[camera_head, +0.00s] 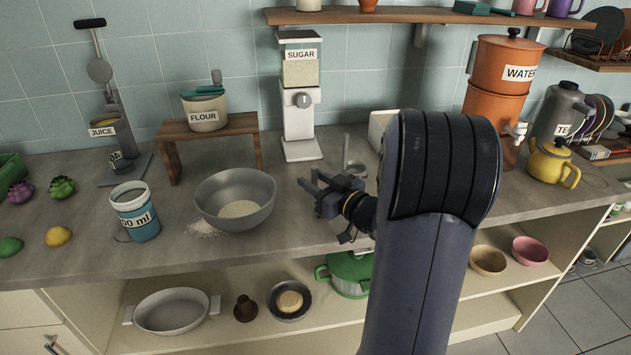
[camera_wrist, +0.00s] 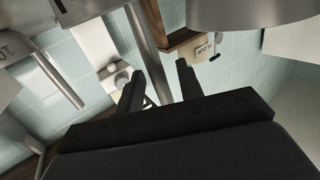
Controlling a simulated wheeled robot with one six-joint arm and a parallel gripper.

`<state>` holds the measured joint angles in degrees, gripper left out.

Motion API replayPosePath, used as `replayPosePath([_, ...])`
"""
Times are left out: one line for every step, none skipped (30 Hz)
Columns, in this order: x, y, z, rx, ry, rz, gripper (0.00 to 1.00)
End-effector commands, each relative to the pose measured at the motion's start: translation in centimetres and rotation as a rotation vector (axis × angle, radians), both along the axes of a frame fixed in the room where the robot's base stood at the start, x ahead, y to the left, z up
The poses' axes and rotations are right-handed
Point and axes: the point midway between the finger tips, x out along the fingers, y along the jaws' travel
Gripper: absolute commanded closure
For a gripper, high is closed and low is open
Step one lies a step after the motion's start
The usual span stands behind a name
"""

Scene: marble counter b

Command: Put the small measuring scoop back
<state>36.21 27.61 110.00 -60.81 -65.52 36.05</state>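A small metal scoop (camera_head: 354,168) with a raised handle stands on the counter just behind my gripper in the head view; my gripper and arm partly hide its surroundings. My gripper (camera_head: 309,189) is above the counter, right of the metal bowl (camera_head: 235,198), fingers pointing left. In the wrist view, the two fingers (camera_wrist: 158,82) are apart. A straight metal handle (camera_wrist: 149,45) shows between them; I cannot tell its depth or whether they touch it. Another labelled metal piece with a handle (camera_wrist: 57,78) is at the left. Which is the small scoop is unclear.
The bowl holds flour, with some spilled beside it. A blue measuring cup (camera_head: 136,212) stands left of it. Behind are the sugar dispenser (camera_head: 300,100) and the flour pot (camera_head: 204,108) on a wooden stand (camera_head: 172,160). An orange water dispenser (camera_head: 498,85) stands right.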

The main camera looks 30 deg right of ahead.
Motion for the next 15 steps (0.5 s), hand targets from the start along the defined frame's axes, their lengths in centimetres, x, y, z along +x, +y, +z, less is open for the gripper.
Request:
replayPosePath([-0.5,-0.3,0.1,0.0,0.001,-0.003,0.65])
replayPosePath([-0.9,-0.4,0.0,0.0,0.001,-0.003,0.65])
replayPosePath([-1.6,-0.6,0.0,0.0,0.0,-0.005,0.65])
replayPosePath([-2.1,-0.8,0.1,-0.001,0.0,-0.005,0.65])
replayPosePath([-2.7,-0.9,0.0,-0.001,0.0,-0.005,0.65])
replayPosePath([-3.5,-1.2,0.1,0.0,0.0,-0.006,0.65])
replayPosePath([-4.1,-1.4,0.1,-0.001,0.0,-0.006,0.65])
replayPosePath([-4.6,-1.6,0.1,-0.001,0.0,-0.007,0.65])
replayPosePath([-5.5,-1.8,0.1,-0.001,0.0,-0.006,0.65])
replayPosePath([-6.0,-1.9,0.1,-0.001,0.0,-0.007,0.65])
replayPosePath([-6.6,-2.1,0.1,-0.001,0.0,-0.006,0.65])
replayPosePath([-7.3,-2.3,0.1,-0.001,0.0,-0.007,0.65])
replayPosePath([-7.7,-2.5,0.1,-0.002,-0.001,-0.006,0.65])
replayPosePath([-8.2,-2.6,0.1,-0.002,-0.002,-0.005,0.65])
replayPosePath([-8.8,-2.7,0.1,-0.001,0.0,-0.005,0.65])
